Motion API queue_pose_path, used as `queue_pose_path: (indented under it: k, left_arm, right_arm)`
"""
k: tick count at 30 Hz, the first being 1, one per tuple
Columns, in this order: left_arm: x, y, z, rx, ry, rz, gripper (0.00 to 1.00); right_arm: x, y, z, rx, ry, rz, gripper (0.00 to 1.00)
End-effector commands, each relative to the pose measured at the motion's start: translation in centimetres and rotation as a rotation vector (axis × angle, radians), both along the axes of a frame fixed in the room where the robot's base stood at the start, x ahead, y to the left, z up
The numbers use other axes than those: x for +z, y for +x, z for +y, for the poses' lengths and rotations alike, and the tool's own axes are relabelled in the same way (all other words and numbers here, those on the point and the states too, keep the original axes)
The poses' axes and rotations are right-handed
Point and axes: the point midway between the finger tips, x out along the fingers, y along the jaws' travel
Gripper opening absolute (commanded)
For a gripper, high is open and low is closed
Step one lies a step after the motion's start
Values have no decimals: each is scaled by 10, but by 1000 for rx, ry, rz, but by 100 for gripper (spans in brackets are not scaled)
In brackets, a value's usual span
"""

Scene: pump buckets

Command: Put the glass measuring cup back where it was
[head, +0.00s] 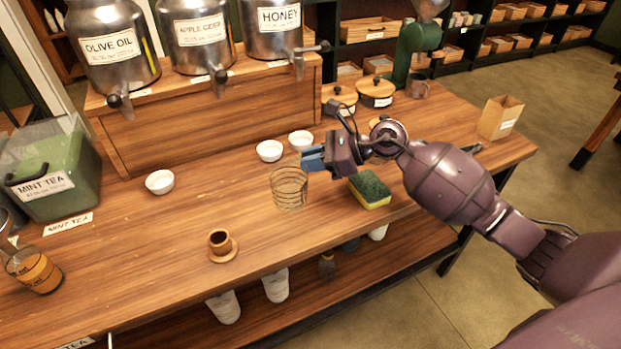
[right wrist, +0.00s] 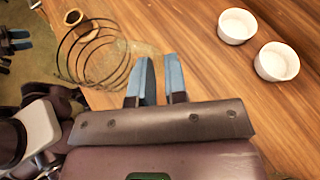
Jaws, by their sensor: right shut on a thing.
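The clear glass measuring cup (head: 289,188) with ring markings shows in front of the white bowls in the head view. In the right wrist view the glass cup (right wrist: 88,62) is at the upper left, beyond the fingertips. My right gripper (head: 314,158) has its blue fingers at the cup's right rear side. In the right wrist view the fingers (right wrist: 160,82) are a small gap apart, shut on the cup at its hard-to-see clear handle side. I cannot tell if the cup's base touches the table. A small dark, blue-tipped shape at the wrist view's left edge may be my left gripper.
A green and yellow sponge (head: 370,190) lies just right of the cup. White bowls (head: 269,151) stand behind it. Metal dispensers (head: 200,38) stand on a wooden riser. The table between saucer and sponge is mostly clear.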

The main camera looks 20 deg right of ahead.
Motion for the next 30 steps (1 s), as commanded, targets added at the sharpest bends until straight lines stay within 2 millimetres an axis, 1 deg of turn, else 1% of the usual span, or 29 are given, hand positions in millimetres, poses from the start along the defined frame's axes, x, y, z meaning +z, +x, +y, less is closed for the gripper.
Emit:
queue_pose_path:
  k: [6,9,12,16,20,25,26,30]
  left_arm:
    - [-10,-3,0,0,0,14,43]
    - [-11,-1,0,-1,1,13,43]
    - [-8,3,0,-2,1,4,43]
    - [-5,6,-1,-5,0,-5,43]
    - [-5,6,0,-4,1,-5,43]
    - [-11,2,1,-4,3,8,43]
    - [-11,1,1,-4,3,9,43]
    - [-12,-1,2,-4,6,15,43]
  right_arm:
    - [-37,0,1,-1,3,8,0]
    - [-49,0,0,-1,2,7,0]
    - [-54,0,0,0,2,3,0]
    - [-54,0,0,0,1,0,0]
    - [-53,0,0,0,1,0,0]
    - [-58,0,0,0,0,2,0]
    - [-58,0,0,0,-1,2,15]
    - [-57,0,0,1,-1,1,36]
